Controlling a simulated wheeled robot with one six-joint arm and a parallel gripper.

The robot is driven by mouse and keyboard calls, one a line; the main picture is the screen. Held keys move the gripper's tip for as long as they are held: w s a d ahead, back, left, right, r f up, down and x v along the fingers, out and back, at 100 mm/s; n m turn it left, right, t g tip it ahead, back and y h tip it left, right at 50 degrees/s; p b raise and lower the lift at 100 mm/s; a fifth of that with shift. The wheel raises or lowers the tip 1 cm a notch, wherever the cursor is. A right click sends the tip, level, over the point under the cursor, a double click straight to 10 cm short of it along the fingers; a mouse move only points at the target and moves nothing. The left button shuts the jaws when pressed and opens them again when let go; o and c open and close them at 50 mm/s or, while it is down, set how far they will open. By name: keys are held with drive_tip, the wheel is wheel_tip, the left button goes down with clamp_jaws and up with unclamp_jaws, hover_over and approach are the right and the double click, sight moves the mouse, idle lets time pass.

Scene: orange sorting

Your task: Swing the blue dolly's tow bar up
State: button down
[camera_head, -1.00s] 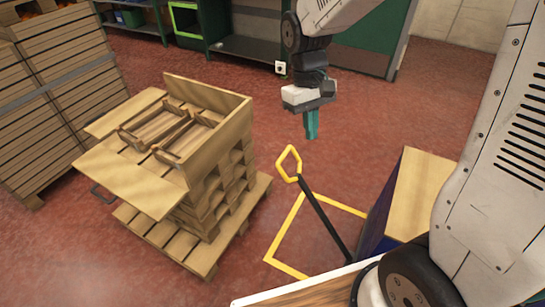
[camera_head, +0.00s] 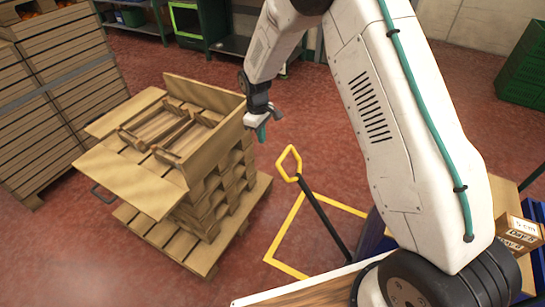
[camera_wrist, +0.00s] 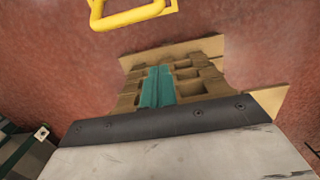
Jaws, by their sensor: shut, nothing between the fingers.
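The tow bar (camera_head: 324,219) is a dark rod with a yellow loop handle (camera_head: 289,162) at its upper end. It leans up and to the left from the blue dolly (camera_head: 373,237), which is mostly hidden behind my arm. The handle also shows at the top of the wrist view (camera_wrist: 130,14). My gripper (camera_head: 262,134) has teal fingers, shut and empty. It is above and left of the handle, apart from it, near the right side of the wooden crate stack. The fingers also show in the wrist view (camera_wrist: 157,87), against the stack.
A stack of wooden crates on a pallet (camera_head: 262,190) stands left of the tow bar, with an open flap (camera_head: 130,178). Yellow floor lines (camera_head: 283,232) surround the bar's lower part. Cardboard boxes (camera_head: 518,232) sit at right. Red floor behind the handle is free.

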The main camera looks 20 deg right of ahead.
idle(0.3)
wheel_tip(320, 180, down, 10)
drive_tip(key=shift+s+d+r, duration=0.45)
drive_tip(key=shift+s+d, duration=0.35)
drive_tip(key=shift+s+d+r, duration=0.4)
drive_tip(key=shift+s+d, duration=0.4)
